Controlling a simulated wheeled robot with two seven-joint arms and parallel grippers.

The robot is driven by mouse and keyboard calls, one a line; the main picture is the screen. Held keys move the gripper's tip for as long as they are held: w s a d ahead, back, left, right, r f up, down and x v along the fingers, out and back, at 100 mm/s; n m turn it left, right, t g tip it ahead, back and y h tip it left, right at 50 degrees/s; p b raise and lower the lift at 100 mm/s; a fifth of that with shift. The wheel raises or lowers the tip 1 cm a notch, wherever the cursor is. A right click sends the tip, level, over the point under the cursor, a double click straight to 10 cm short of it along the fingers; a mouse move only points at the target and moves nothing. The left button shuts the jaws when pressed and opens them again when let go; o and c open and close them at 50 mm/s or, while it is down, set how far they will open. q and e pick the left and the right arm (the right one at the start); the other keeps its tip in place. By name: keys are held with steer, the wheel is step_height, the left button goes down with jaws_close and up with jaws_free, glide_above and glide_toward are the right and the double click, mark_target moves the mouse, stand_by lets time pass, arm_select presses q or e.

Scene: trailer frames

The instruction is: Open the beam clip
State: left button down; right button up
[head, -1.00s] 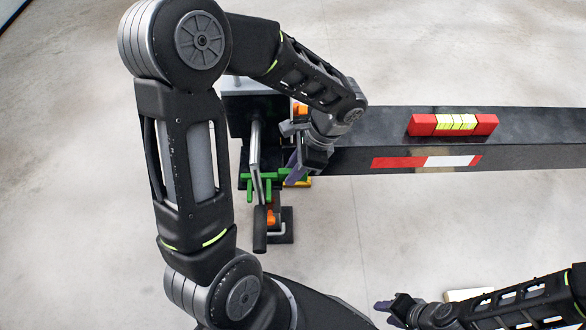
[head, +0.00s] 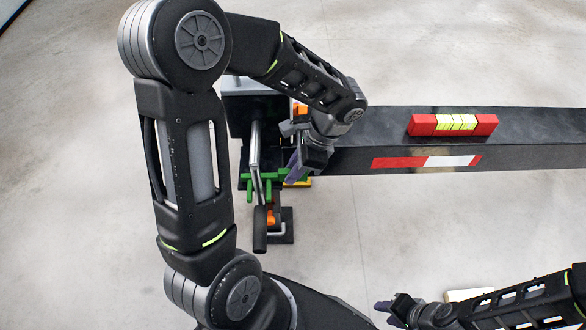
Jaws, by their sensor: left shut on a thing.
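A long dark trailer beam (head: 350,155) runs from the middle to the right edge. At its left end is a cluster of green, orange, yellow and black fittings. A green part (head: 257,178), which looks like part of the beam clip, lies just left of my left gripper. My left gripper (head: 292,170) is shut at the beam's end, its purple-grey fingers pointing down beside the green part. The fingers and wrist hide most of what is held. My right gripper (head: 388,310) is low in the picture, apart from the beam, and its opening is not clear.
A red block with yellow strips (head: 457,124) sits on top of the beam. A red and white marker (head: 425,161) is on its near side. A black handle with an orange piece (head: 271,220) projects below the fittings. The concrete floor is otherwise mostly clear.

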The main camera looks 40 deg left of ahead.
stand_by(0.4)
arm_select(q)
steer(key=w+a, duration=0.2)
steer(key=w, duration=0.1)
steer(key=shift+a+p, duration=0.1)
steer(key=shift+p, duration=0.3)
steer(key=c, duration=1.4)
jaws_free()
steer(key=shift+c, duration=0.2)
steer(key=shift+r, duration=0.1)
steer(key=p+v, duration=0.1)
steer(key=v, duration=0.6)
steer(key=shift+r, duration=0.25)
steer(key=shift+w, duration=0.1)
